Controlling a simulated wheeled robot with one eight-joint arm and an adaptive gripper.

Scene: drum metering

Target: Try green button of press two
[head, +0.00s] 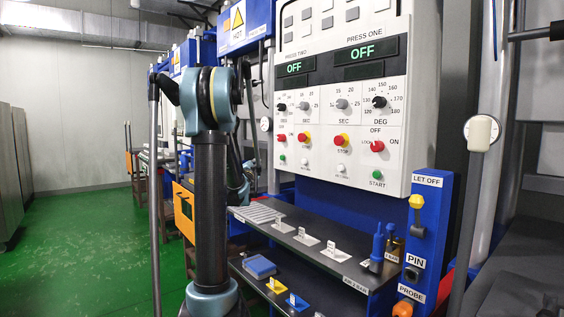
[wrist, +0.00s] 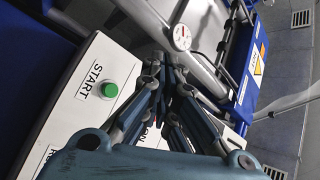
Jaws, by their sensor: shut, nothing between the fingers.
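The press control panel (head: 340,100) stands upright with displays for PRESS TWO (head: 295,67) and PRESS ONE (head: 374,49); both read OFF. The green button of press two (head: 282,160) is at the panel's lower left. In the wrist view a green button (wrist: 111,90) sits beside a START label, apparently the same one. My gripper (wrist: 165,75) is shut and empty, its tips to the right of that button in the wrist view. They look apart from it, but depth is unclear. In the head view my arm mostly hides the gripper.
Press one's green START button (head: 376,174) is at the lower right, below red knobs. A shelf (head: 262,217) with labelled holders juts out under the panel. A blue LET OFF post (head: 432,230) stands at right. Green floor (head: 85,240) is open at left.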

